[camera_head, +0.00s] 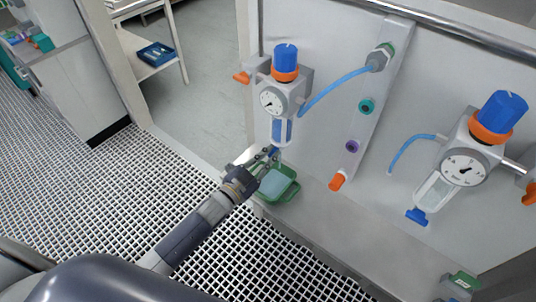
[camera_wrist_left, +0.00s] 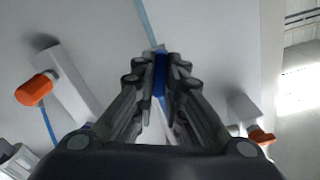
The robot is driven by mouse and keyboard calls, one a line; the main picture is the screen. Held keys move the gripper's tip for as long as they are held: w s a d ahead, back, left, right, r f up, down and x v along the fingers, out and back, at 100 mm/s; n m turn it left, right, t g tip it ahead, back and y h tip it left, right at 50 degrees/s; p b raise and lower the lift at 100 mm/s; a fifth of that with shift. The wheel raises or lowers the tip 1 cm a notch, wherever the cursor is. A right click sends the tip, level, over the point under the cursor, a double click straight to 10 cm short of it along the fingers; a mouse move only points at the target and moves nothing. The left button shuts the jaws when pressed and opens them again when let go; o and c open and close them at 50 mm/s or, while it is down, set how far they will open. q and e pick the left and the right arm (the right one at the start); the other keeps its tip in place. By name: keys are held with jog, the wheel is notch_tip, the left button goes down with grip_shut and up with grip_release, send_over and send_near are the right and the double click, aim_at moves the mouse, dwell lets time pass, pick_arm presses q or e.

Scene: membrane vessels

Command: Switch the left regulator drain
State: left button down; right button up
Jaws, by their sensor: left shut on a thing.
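The left regulator (camera_head: 296,80) is on the wall panel, with a blue knob on top, an orange ring, a round gauge and a clear bowl holding blue liquid. Its small blue drain (camera_head: 276,149) hangs under the bowl. My left gripper (camera_head: 268,157) comes up from below and is shut on the drain. In the left wrist view the blue drain (camera_wrist_left: 160,72) sits between the two fingers, which partly hide it. The drain's exact turn cannot be told. My right gripper is not in view.
A green tray (camera_head: 293,189) stands just below my left gripper. A second regulator (camera_head: 465,150) with a blue drain (camera_head: 416,217) is on the right. A blue hose (camera_head: 335,85) runs from the left regulator to the upright strip with coloured ports. Grated floor lies in front.

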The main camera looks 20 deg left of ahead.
pick_arm(q)
jog(key=shift+n, duration=1.2)
jog(key=c, duration=1.7)
grip_release()
jog(key=shift+o, duration=0.2)
jog(key=shift+s, duration=0.15)
jog(key=v, duration=1.1)
jog(key=shift+s+a, duration=0.15)
jog(key=shift+s, duration=0.2)
